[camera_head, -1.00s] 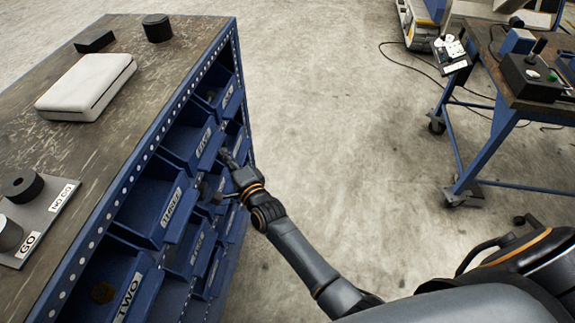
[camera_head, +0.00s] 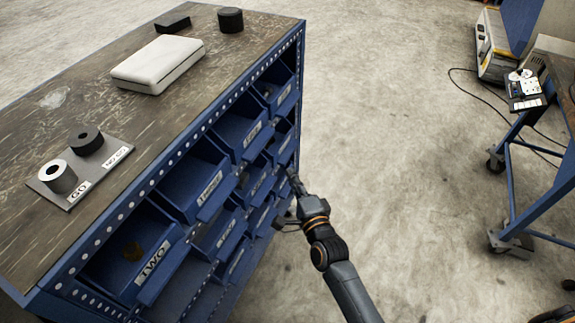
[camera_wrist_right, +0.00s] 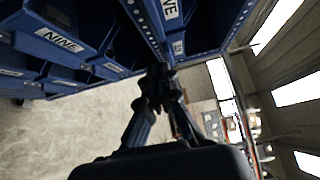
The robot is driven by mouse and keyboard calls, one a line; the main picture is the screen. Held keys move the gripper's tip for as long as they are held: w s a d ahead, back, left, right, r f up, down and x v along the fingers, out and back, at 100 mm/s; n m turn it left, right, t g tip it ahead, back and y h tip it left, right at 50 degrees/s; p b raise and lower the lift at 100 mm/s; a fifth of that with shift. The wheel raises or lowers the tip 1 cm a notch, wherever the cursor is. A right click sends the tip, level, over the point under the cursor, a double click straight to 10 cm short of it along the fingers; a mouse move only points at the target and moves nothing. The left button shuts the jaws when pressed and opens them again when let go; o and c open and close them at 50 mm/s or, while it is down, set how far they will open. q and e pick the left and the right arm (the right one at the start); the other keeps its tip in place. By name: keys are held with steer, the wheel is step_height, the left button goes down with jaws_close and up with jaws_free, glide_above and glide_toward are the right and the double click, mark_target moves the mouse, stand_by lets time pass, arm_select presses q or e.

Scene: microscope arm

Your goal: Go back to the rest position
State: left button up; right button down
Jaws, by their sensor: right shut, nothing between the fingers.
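My right gripper (camera_head: 296,186) is in front of the blue drawer cabinet (camera_head: 302,50), close to the drawer fronts on its right side. It is shut and holds nothing. In the right wrist view the closed fingers (camera_wrist_right: 160,88) point toward the cabinet, with a drawer labelled NINE (camera_wrist_right: 60,40) at the upper left. Whether the fingertips touch a drawer cannot be told. My left gripper is not in view.
The cabinet top holds a white box (camera_head: 158,65), dark blocks (camera_head: 230,20) and a GO/NO GO plate (camera_head: 50,200) with two cylinders. Several bins stick out, one labelled TWO (camera_head: 153,262). A blue wheeled table (camera_head: 540,200) stands at right. The floor (camera_head: 400,130) between is clear.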

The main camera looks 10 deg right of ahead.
steer(key=s+d+f+n+g, duration=0.25)
steer(key=s+f, duration=0.35)
steer(key=f, duration=0.5)
steer(key=s+d+f+n+g+h, duration=0.1)
steer(key=s+f+n+g, duration=0.25)
steer(key=s+f, duration=0.55)
steer(key=s+d+f+n+g, duration=0.1)
steer(key=s+f+n+g, duration=0.25)
steer(key=f, duration=0.95)
steer(key=s+d+f+n+g, duration=0.2)
steer(key=s+d+f+n, duration=0.1)
steer(key=s, duration=0.7)
steer(key=s+d+f+n+g+h, duration=0.1)
steer(key=s+d+f+n+g, duration=0.1)
steer(key=s+f, duration=0.4)
steer(key=s+d+f+n+g+h, duration=0.1)
steer(key=s+d+f+n+g, duration=0.2)
steer(key=s, duration=1)
step_height(320, 180, down, 2)
steer(key=shift+s+d+f+n, duration=0.15)
steer(key=shift+s+d+n, duration=0.2)
steer(key=shift+d, duration=0.4)
